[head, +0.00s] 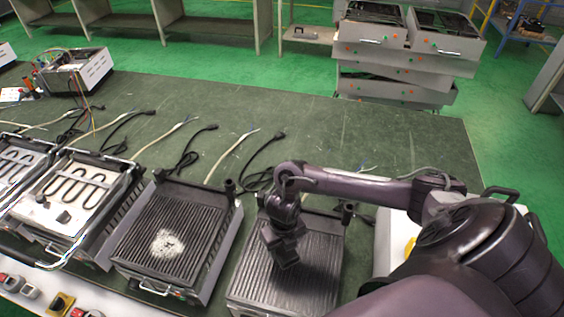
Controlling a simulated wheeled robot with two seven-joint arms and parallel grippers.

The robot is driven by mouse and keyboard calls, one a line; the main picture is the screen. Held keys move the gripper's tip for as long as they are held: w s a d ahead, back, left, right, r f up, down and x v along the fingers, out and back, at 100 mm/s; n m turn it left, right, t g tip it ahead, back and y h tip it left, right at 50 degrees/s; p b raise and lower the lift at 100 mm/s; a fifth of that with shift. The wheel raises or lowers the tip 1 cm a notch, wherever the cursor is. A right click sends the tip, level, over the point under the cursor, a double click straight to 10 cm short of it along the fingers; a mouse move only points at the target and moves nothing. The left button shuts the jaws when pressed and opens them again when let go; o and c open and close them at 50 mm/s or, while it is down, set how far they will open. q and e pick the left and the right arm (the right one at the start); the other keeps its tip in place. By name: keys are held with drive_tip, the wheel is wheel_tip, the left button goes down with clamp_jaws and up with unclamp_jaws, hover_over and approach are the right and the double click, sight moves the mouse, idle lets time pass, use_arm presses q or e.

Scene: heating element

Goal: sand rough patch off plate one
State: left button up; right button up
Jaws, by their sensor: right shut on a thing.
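A ribbed dark grill plate (195,215) in a metal housing sits at the front middle of the bench, with a pale rough patch (167,243) near its front. A second ribbed plate (322,262) sits to its right. My right gripper (284,246) is over this right plate, pointing down and shut on a dark block. The block is hard to make out against the gripper and plate, and I cannot tell whether it touches the ribs. The arm hides part of this plate. My left gripper is not in view.
Two open units with bare heating coils (80,190) stand on the left. Cables with plugs (262,150) lie behind the units. Small colored switches (62,303) line the front left edge. Stacked grill units (400,55) stand beyond the bench. The back middle of the bench is clear.

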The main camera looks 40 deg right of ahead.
drive_tip(key=shift+w+d+r+p, duration=0.15)
drive_tip(key=shift+r+p, duration=0.25)
drive_tip(key=shift+r, duration=0.25)
drive_tip(key=shift+w+d+r+p, duration=0.1)
drive_tip(key=shift+r+p, duration=0.25)
drive_tip(key=shift+r, duration=0.25)
drive_tip(key=shift+s+a+r, duration=0.15)
drive_tip(key=shift+s+r, duration=0.05)
drive_tip(key=shift+w, duration=0.1)
